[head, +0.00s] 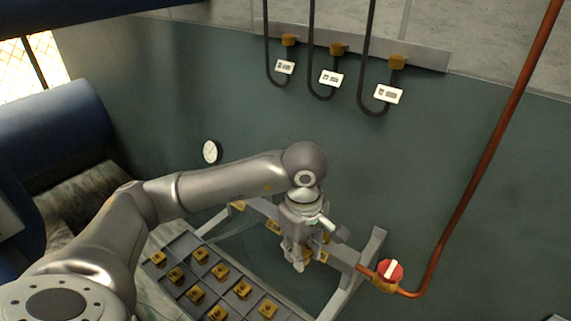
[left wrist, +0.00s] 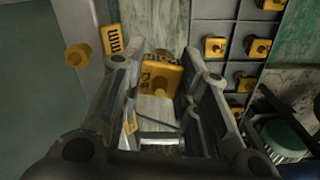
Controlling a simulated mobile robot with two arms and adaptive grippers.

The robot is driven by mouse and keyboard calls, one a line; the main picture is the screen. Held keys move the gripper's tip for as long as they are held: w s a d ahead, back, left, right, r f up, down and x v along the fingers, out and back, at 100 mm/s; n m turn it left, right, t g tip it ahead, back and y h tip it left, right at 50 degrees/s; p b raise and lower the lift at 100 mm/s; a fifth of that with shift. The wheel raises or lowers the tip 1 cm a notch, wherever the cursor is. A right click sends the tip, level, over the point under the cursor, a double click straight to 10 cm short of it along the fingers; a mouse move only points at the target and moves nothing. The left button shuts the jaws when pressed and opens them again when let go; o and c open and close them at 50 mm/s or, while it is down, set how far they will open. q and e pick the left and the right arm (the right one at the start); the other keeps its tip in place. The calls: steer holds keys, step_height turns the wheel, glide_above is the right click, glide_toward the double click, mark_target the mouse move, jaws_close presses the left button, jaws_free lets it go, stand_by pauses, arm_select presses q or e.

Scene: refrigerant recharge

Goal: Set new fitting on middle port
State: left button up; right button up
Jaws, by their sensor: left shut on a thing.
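My left gripper (head: 298,262) points down at a grey metal frame (head: 373,245) by the green wall. In the left wrist view, its fingers (left wrist: 160,95) are closed around a yellow block-shaped fitting (left wrist: 160,78) with dark markings. On the frame, yellow parts show at its left (head: 238,205), left of the gripper (head: 273,227) and right of it (head: 323,257). The gripper hides part of the frame, so I cannot tell whether the held fitting touches a port. My right gripper is not in view.
A grey compartment tray (head: 190,240) with several yellow fittings lies left of the frame. A red-handled valve (head: 390,271) on a copper pipe (head: 480,175) is at the right. Black hoses with white tags (head: 331,78) hang from a wall rail. A round gauge (head: 210,152) is on the wall.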

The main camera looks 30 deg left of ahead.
arm_select(q)
steer(key=w+a+r+m+p, duration=0.45)
steer(key=a+m+p, duration=0.2)
steer(key=m, duration=1.05)
steer(key=w+a+r+m+p, duration=0.45)
steer(key=m+p, duration=0.25)
steer(key=m, duration=0.9)
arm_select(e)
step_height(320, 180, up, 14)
arm_select(q)
steer(key=shift+w+a+f+b, duration=0.1)
steer(key=shift+w+f+b, duration=0.05)
steer(key=shift+f+b, duration=1.35)
steer(key=shift+w+a+f+b, duration=0.15)
steer(key=shift+f+b, duration=0.75)
steer(key=shift+f, duration=1.1)
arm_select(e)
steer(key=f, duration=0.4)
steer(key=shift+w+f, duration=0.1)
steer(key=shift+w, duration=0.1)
arm_select(q)
steer(key=shift+f, duration=0.6)
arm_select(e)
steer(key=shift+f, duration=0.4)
